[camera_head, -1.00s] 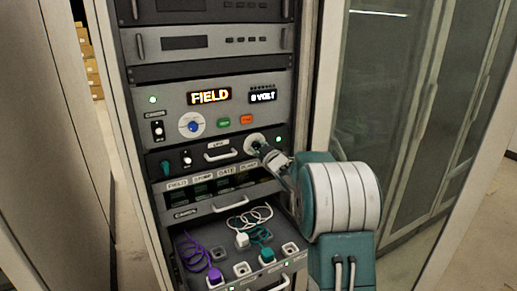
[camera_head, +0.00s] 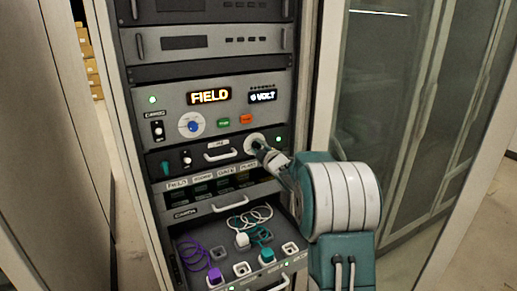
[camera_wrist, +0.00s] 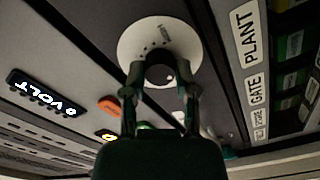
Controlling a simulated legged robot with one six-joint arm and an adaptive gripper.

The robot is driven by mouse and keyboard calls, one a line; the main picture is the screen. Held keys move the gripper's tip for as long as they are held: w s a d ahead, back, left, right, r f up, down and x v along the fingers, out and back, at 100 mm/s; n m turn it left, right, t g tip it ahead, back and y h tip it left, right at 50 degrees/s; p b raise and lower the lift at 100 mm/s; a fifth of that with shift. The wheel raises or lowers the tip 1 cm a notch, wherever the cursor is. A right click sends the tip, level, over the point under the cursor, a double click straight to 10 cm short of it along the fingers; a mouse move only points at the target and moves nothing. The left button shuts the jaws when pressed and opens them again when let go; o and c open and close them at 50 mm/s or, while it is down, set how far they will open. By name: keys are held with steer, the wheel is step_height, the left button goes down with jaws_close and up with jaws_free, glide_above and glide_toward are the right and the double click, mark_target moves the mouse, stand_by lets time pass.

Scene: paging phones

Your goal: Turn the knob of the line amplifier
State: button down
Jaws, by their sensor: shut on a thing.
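The line amplifier is a dark rack panel (camera_head: 228,155) below the FIELD display unit. Its knob is dark and round on a pale disc (camera_head: 253,140) at the panel's right end. In the wrist view the knob (camera_wrist: 160,75) sits in the middle of the white dial disc (camera_wrist: 150,42), which has small marks. My gripper (camera_head: 260,148) reaches the knob from the lower right. In the wrist view its two fingers (camera_wrist: 160,92) stand on either side of the knob, shut on it. Part of the knob is hidden by the fingers in the head view.
Above is the display unit with FIELD (camera_head: 209,96) and 0 VOLT readouts, a blue-centred dial (camera_head: 192,125), green and orange buttons. Below, an open drawer (camera_head: 215,270) holds purple, white and teal corded plugs. A glass cabinet (camera_head: 410,120) stands to the right.

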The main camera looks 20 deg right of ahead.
steer(key=shift+a+f, duration=0.1)
steer(key=shift+f, duration=0.05)
steer(key=shift+c, duration=2)
jaws_free()
steer(key=shift+w, duration=0.1)
steer(key=shift+a, duration=0.1)
steer(key=shift+s, duration=0.5)
steer(key=s, duration=1.1)
steer(key=shift+d, duration=0.25)
